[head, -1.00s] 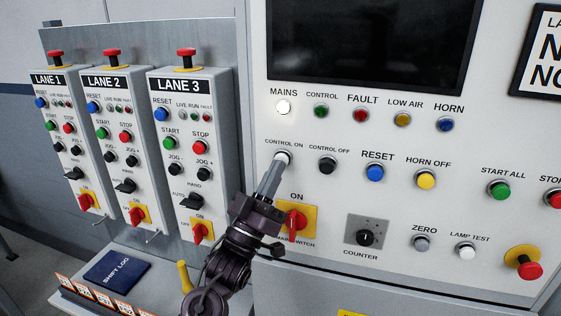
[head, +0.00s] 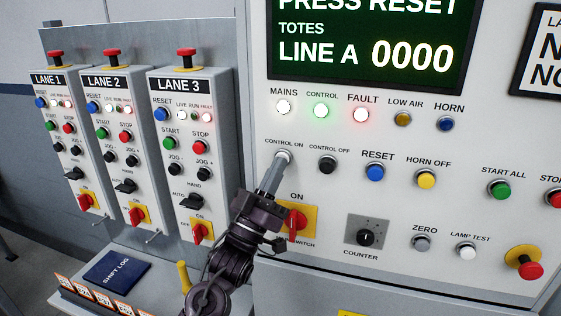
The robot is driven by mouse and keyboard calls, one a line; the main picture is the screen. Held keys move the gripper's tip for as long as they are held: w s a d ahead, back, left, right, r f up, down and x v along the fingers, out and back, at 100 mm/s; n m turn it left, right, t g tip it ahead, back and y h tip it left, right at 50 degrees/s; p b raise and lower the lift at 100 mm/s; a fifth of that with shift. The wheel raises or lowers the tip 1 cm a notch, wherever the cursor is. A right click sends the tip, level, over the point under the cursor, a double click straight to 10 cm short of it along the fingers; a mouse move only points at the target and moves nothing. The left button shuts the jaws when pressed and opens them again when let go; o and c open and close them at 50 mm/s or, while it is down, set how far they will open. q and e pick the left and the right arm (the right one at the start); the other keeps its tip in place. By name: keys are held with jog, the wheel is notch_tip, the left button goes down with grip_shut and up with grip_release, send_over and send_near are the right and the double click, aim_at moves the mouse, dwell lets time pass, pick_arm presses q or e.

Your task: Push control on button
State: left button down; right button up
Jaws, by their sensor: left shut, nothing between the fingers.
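The control on button (head: 283,156) is a pale round button under its CONTROL ON label, at the left of the main panel (head: 330,215). My left gripper (head: 279,164) is shut and empty, its fingertips at the button and partly covering it. The MAINS lamp (head: 284,107) glows white, the CONTROL lamp (head: 321,107) green and the FAULT lamp (head: 362,114) red. The display (head: 370,45) is lit with PRESS RESET, TOTES and LINE A 0000. My right gripper is not in view.
The black control off button (head: 327,165) sits just right of my fingertips. The red main switch (head: 297,222) on a yellow plate is beside my left gripper. Three lane boxes (head: 188,150) stand at left. A shift log (head: 117,270) lies on the ledge below.

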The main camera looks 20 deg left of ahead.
pick_arm(q)
jog(key=shift+w, duration=0.25)
jog(key=shift+s, duration=0.1)
dwell(0.3)
jog(key=shift+s, duration=1.15)
jog(key=s, duration=0.5)
jog(key=shift+a, duration=0.1)
jog(key=shift+f, duration=0.1)
